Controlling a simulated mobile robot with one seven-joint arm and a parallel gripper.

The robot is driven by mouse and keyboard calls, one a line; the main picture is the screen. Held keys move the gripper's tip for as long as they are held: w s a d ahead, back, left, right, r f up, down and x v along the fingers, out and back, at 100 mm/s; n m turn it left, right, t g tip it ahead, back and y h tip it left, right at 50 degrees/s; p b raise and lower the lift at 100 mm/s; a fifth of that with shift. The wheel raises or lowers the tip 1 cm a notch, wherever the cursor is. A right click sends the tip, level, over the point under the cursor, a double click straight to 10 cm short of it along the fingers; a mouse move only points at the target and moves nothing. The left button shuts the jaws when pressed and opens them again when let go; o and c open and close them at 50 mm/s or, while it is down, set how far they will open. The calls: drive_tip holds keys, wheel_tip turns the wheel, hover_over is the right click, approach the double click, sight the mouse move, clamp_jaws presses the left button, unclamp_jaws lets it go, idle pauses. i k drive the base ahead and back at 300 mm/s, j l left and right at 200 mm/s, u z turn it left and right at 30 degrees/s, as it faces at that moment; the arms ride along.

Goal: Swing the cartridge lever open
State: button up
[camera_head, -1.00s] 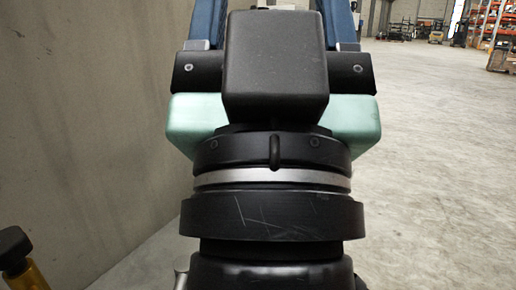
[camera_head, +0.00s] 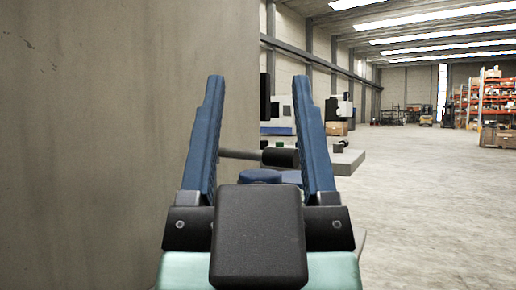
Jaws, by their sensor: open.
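My gripper (camera_head: 258,80) is open, with its two blue fingers pointing up and away in the head view. A grey rod with a black grip (camera_head: 281,157), which looks like the cartridge lever, lies roughly level and shows between the fingers. Its left end is hidden behind the left finger, and its black end is close to the right finger in the picture. I cannot tell whether it touches. A round blue piece (camera_head: 260,176) shows below the rod, partly hidden by my gripper's black housing.
A grey tabletop (camera_head: 347,162) shows right of the right finger, with small dark items on it. White and black equipment (camera_head: 283,100) stands beyond. A concrete wall (camera_head: 90,140) fills the left. The floor at right is open, with orange shelving (camera_head: 495,95) far off.

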sight(283, 157)
drive_tip(key=i+l+u, duration=0.1)
drive_tip(key=l, duration=0.3)
drive_tip(key=i+l, duration=0.15)
drive_tip(key=l, duration=0.25)
drive_tip(key=i+l+u, duration=0.15)
drive_tip(key=l, duration=0.25)
